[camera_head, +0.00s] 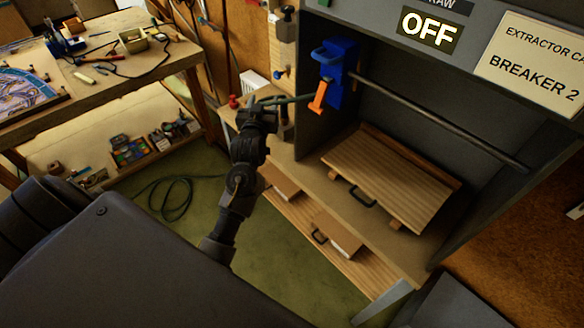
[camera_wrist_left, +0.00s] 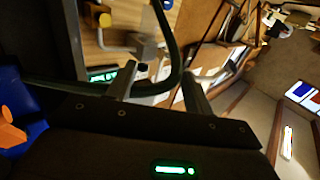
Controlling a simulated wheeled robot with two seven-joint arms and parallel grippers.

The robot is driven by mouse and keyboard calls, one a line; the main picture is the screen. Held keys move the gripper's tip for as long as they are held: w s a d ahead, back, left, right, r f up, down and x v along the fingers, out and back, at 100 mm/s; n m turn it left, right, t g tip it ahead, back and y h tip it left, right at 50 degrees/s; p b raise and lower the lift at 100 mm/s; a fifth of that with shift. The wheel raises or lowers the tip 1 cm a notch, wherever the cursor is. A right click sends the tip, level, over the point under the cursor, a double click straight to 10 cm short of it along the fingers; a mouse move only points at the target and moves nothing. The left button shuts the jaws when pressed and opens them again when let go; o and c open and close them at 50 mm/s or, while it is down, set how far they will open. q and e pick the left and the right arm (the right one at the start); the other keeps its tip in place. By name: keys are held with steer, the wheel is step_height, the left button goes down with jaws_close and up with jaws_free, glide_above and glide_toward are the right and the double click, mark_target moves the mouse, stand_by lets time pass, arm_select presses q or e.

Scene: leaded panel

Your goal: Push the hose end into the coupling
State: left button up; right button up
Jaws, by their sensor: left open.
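My left gripper (camera_head: 262,108) is open in front of the cabinet's left edge. In the left wrist view its two fingers (camera_wrist_left: 160,90) stand apart. A dark green hose (camera_wrist_left: 186,55) bends through the space between and beyond them; I cannot tell whether it touches either finger. In the head view a short stretch of hose (camera_head: 291,99) shows beside the gripper, toward the blue fitting with an orange lever (camera_head: 338,62). A grey block with a dark round opening (camera_wrist_left: 143,68) lies just past the fingers; I cannot tell whether it is the coupling. The hose end is not clear. My right gripper is not in view.
The grey cabinet holds a slatted wooden board (camera_head: 385,175) and a long rod (camera_head: 440,122). A cluttered workbench (camera_head: 150,62) stands at the left. A coiled hose (camera_head: 170,198) lies on the green floor. A wooden drawer front (camera_head: 335,250) is below the cabinet.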

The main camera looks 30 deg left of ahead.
arm_select(q)
steer(key=s+d+f+m+h+b, duration=0.1)
steer(key=s+d+f+h+b, duration=0.1)
steer(key=d, duration=0.4)
steer(key=s+d+f+m+t+h+b, duration=0.1)
steer(key=s+d+f+h+b, duration=0.1)
steer(key=d, duration=0.4)
steer(key=s+d+f+m+h+b, duration=0.1)
steer(key=s+d+m+h+b, duration=0.1)
steer(key=s+d+b, duration=0.2)
steer(key=shift+s+d+f+t+b, duration=0.3)
steer(key=shift+d+f+b, duration=0.1)
steer(key=shift+d+b, duration=0.6)
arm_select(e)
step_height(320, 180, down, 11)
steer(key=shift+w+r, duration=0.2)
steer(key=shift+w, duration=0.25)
